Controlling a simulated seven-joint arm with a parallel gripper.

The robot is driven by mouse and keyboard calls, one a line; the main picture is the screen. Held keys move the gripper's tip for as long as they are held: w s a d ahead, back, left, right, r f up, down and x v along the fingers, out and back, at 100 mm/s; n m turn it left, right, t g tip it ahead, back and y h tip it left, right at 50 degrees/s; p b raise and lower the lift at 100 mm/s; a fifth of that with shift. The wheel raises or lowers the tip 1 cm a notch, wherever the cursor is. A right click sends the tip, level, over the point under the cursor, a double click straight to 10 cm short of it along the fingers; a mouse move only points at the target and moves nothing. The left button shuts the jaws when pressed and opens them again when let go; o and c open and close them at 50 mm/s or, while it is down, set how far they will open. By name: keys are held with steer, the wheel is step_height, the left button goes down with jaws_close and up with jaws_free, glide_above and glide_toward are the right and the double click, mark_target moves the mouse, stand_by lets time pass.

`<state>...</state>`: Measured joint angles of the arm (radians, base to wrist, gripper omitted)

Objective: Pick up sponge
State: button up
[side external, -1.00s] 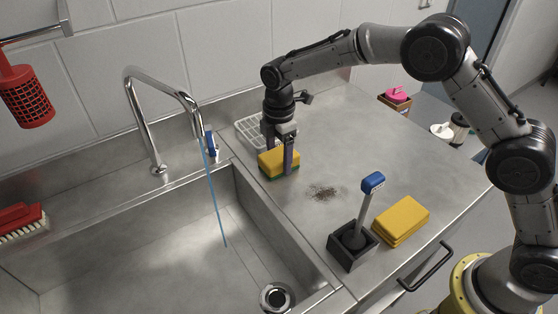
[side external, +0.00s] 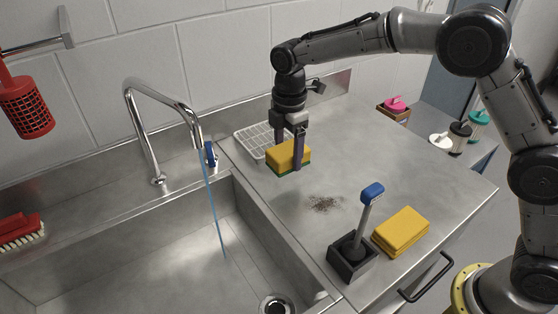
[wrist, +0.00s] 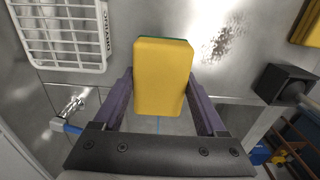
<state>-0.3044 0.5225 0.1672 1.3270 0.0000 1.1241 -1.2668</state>
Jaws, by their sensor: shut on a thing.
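The sponge (side external: 288,156) is yellow with a green underside. My gripper (side external: 288,150) is shut on it, one finger on each side, and holds it a little above the steel counter beside the white rack. In the wrist view, the sponge (wrist: 163,75) sits between the two purple-grey fingers of my gripper (wrist: 158,105), its yellow face toward the camera and a green edge showing at its far end.
The white drying rack (side external: 262,140) lies behind the sponge. Dark crumbs (side external: 323,203) lie on the counter in front. A black holder (side external: 352,258) with a blue-topped brush and folded yellow cloths (side external: 400,230) stand at the front right. The sink (side external: 170,255) with running tap is left.

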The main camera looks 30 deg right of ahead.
steer(key=s+d+r, duration=0.3)
steer(key=s+r, duration=0.3)
steer(key=s, duration=0.4)
steer(key=shift+s+d+r, duration=0.2)
steer(key=shift+s+r, duration=0.1)
steer(key=shift+s, duration=0.05)
steer(key=o, duration=0.7)
steer(key=c, duration=0.6)
steer(key=shift+o, duration=0.2)
steer(key=s+a+f+t+y, duration=0.1)
steer(key=s+a+t+y, duration=0.2)
steer(key=a, duration=0.8)
steer(key=shift+t, duration=0.8)
